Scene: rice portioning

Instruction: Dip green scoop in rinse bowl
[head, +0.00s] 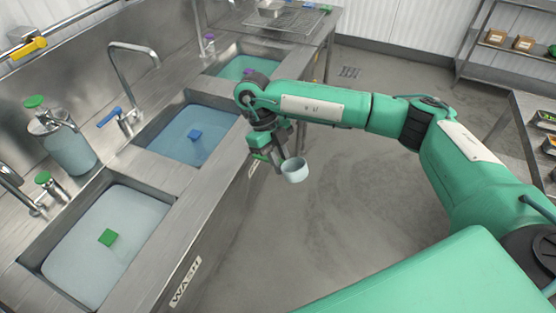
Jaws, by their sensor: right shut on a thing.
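My right gripper (272,158) is shut, pointing down in front of the sinks' front edge. A small pale round cup (295,171) is at its fingers, apparently the scoop. Its cup looks whitish rather than green, and its handle is mostly hidden by the gripper. The cup hangs over the floor, outside the basins. No separate rinse bowl can be made out. My left gripper is not in view.
A far basin (246,66) holds greenish liquid. Curved taps (137,48) and a dispenser (68,142) stand behind the basins. Shelving (505,51) is at right. The floor (330,215) is clear.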

